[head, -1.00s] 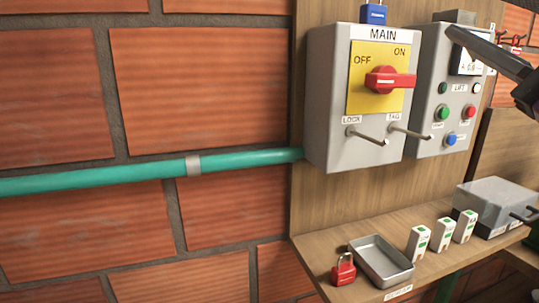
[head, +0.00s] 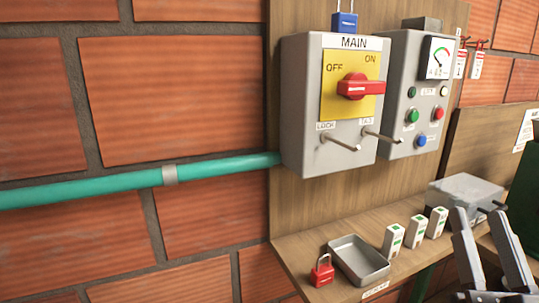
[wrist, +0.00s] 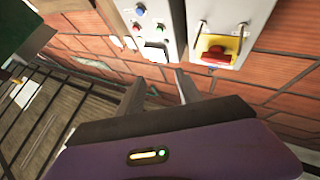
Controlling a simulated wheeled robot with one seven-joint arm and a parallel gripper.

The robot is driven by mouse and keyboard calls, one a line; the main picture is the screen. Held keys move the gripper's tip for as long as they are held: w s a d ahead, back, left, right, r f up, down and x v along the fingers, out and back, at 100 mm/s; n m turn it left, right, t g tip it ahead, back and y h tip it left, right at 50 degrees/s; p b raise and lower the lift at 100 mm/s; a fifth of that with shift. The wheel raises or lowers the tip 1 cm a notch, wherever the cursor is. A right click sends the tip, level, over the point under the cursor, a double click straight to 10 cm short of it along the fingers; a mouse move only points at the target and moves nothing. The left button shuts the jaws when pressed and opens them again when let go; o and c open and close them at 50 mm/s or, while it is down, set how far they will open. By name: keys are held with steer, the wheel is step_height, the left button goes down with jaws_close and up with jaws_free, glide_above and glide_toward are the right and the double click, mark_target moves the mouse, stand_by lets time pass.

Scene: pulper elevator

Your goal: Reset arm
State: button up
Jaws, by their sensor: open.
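My gripper (head: 487,232) is at the lower right of the head view, its two dark grey fingers apart with nothing between them. In the wrist view my gripper (wrist: 153,84) also shows both fingers spread and empty. It is apart from the wooden shelf (head: 310,245) and the control boxes. The grey MAIN box (head: 300,110) has a red rotary handle (head: 362,87) on a yellow plate, with the handle pointing right under ON. The handle shows in the wrist view (wrist: 216,57) too. Two metal pegs stick out below it.
A red padlock (head: 321,272), a metal tray (head: 345,255) and three small white blocks (head: 416,231) stand on the shelf. A grey box (head: 465,188) is at right. A blue padlock (head: 345,22) hangs above MAIN. A button panel (head: 400,125) is beside it. Red tags (head: 477,60) hang behind.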

steer(key=s+a+f+n+g+y+p, duration=0.1)
steer(key=s+a+f+n+g+y, duration=0.1)
steer(key=s+f, duration=1.1)
steer(key=s+a+f+n+g+y+p, duration=0.1)
steer(key=s+a+f+g+y, duration=0.3)
steer(key=s+f, duration=1)
steer(key=a+f+g, duration=0.1)
steer(key=a+g, duration=0.2)
steer(key=a, duration=0.2)
steer(key=shift+f+n, duration=0.15)
steer(key=shift+n, duration=0.25)
